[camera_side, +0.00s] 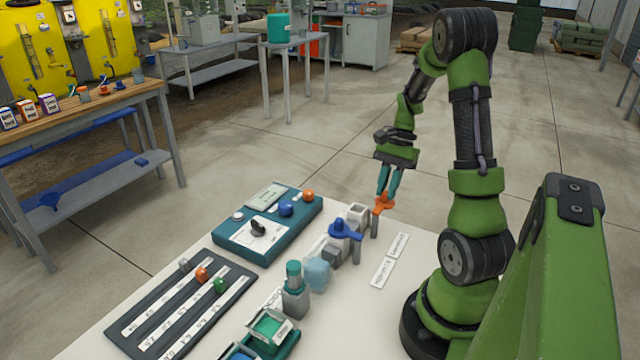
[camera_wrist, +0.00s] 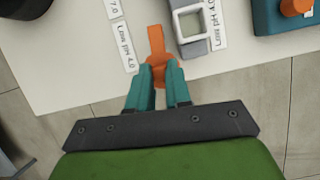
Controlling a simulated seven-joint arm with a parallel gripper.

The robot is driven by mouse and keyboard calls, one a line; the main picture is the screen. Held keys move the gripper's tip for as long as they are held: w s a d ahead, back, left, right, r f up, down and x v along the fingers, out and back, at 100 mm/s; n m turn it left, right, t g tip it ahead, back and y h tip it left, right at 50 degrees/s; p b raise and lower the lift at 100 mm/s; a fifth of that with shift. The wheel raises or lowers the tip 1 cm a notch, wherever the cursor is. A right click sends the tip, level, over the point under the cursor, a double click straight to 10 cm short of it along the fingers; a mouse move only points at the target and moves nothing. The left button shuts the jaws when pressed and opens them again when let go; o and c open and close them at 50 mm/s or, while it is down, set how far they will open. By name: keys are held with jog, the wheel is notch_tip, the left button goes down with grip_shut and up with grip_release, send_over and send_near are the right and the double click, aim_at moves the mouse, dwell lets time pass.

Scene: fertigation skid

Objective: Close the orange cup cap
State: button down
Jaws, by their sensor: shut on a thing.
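The orange cup cap (camera_side: 383,204) is at the far right edge of the white table, above a grey post-like part. My gripper (camera_side: 385,194) points down with its teal fingers shut on the cap. In the wrist view, my gripper (camera_wrist: 160,70) has orange between its fingertips, and a flat orange arm of the cap (camera_wrist: 156,40) reaches away from them over the table.
A grey block with a white-framed square (camera_wrist: 191,23) stands close to the right of the cap in the wrist view. A blue handled cap (camera_side: 344,230) is nearby. A teal control box (camera_side: 225,240) and a slotted dark board (camera_side: 150,318) are further left.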

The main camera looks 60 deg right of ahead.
jog(key=shift+w, duration=0.15)
jog(key=w+n+g, duration=0.1)
jog(key=n, duration=0.2)
jog(key=shift+w, duration=0.1)
jog(key=w+n+g, duration=0.1)
jog(key=n, duration=0.1)
jog(key=w+a+n+g+h, duration=0.1)
jog(key=n, duration=0.2)
jog(key=w+a+n, duration=0.1)
jog(key=n, duration=0.2)
jog(key=shift+w+g+h, duration=0.15)
jog(key=shift+g+h, duration=0.25)
jog(key=n, duration=0.2)
jog(key=a+n+h, duration=0.1)
jog(key=shift+w+a+n+g, duration=0.2)
jog(key=shift+w+n+g, duration=0.2)
jog(key=shift+w+a+n+h, duration=0.1)
jog(key=shift+a+n+h, duration=0.4)
jog(key=shift+n, duration=0.55)
jog(key=shift+w+a+n+h, duration=0.1)
jog(key=shift+a+n+h, duration=0.35)
jog(key=shift+n, duration=0.6)
jog(key=c, duration=1)
grip_release()
jog(key=shift+s, duration=0.1)
jog(key=shift+c, duration=0.2)
